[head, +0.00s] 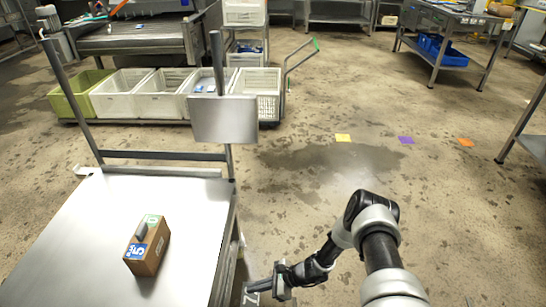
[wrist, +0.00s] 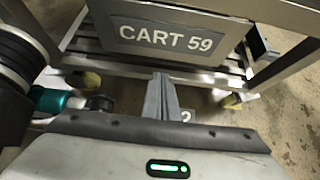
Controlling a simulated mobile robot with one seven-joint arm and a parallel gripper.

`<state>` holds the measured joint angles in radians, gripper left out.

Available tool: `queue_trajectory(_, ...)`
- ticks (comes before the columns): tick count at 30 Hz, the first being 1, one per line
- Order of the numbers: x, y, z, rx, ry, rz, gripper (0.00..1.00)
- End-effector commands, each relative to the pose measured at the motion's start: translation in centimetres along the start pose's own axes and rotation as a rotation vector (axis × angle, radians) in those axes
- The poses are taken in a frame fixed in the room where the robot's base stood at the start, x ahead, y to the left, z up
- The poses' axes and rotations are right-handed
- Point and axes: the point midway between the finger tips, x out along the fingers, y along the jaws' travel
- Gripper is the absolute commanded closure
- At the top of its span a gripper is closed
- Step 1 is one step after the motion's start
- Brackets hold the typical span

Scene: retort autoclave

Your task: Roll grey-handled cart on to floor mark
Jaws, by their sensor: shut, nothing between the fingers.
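The cart (head: 75,235) in front of me has a bare steel top and an upright frame with a dark grey grip (head: 216,55) at its far end. I take it for the grey-handled cart. In the wrist view a grey plate reading CART 59 (wrist: 170,35) hangs over its slatted lower shelf (wrist: 120,70), with yellowish casters beneath. My gripper (head: 255,287) is low beside the cart's right side, near its front. Its fingers (wrist: 160,95) are shut and empty, apart from the plate. Floor marks lie beyond: yellow (head: 343,138), purple (head: 406,140) and orange (head: 466,142).
A low cart of white and green crates (head: 125,95) with a green-tipped handle (head: 300,60) stands behind. Steel tables (head: 445,55) stand at the right. The wet floor (head: 330,165) between is open.

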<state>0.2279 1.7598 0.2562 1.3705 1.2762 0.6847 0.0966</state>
Motion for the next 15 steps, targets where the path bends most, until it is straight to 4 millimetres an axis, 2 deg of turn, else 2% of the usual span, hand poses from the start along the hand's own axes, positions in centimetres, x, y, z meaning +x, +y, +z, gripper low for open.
queue_trajectory(15,1.5,0.0,1.1,-0.001,0.0,0.001,1.0)
